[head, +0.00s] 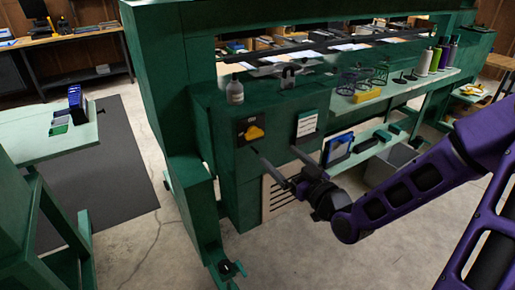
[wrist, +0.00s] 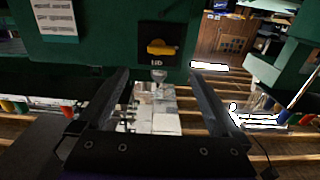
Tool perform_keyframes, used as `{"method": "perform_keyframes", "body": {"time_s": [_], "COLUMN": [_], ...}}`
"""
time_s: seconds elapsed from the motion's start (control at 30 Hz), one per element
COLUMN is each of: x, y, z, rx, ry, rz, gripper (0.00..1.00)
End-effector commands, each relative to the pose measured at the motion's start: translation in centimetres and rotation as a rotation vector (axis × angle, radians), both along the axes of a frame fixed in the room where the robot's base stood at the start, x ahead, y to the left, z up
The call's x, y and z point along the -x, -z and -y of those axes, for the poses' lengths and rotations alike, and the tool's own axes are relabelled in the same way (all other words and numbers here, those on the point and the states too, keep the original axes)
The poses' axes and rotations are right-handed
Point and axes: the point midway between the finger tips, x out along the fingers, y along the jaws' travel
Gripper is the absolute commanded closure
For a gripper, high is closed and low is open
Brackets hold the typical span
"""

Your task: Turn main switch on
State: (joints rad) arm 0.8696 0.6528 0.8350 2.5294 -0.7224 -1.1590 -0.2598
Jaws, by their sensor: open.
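The main switch appears to be the yellow knob (head: 254,133) on a black square plate (head: 242,128), on the front of the green cabinet. In the wrist view the yellow knob (wrist: 161,47) lies roughly crosswise on its black plate (wrist: 146,31), with pale lettering below. My gripper (head: 273,151) is open and empty, in front of the cabinet, lower and to the right of the knob in the head view. In the wrist view the knob is seen beyond and just above the gap between my fingertips (wrist: 160,72), apart from them.
A paper holder (head: 307,124) is fixed right of the switch. A grey bottle (head: 235,90) and a padlock-like object (head: 288,77) stand on the cabinet top. Shelves with spools (head: 435,58) lie to the right. A green post (head: 193,195) stands left of the switch.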

Motion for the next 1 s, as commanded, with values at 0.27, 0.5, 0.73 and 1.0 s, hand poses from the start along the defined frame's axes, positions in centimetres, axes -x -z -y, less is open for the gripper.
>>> {"method": "perform_keyframes", "body": {"time_s": [0.27,0.5,0.73,1.0], "x": [-3.9,-7.7,-9.5,-9.7], "y": [0.2,0.1,0.1,0.1], "z": [-3.0,-5.5,-6.6,-6.7], "rx": [-0.001,-0.001,0.0,0.002], "ry": [-0.003,-0.002,0.0,0.0], "rz": [-0.001,-0.002,-0.002,-0.002], "gripper": [0.0,0.0,0.0,0.0]}}
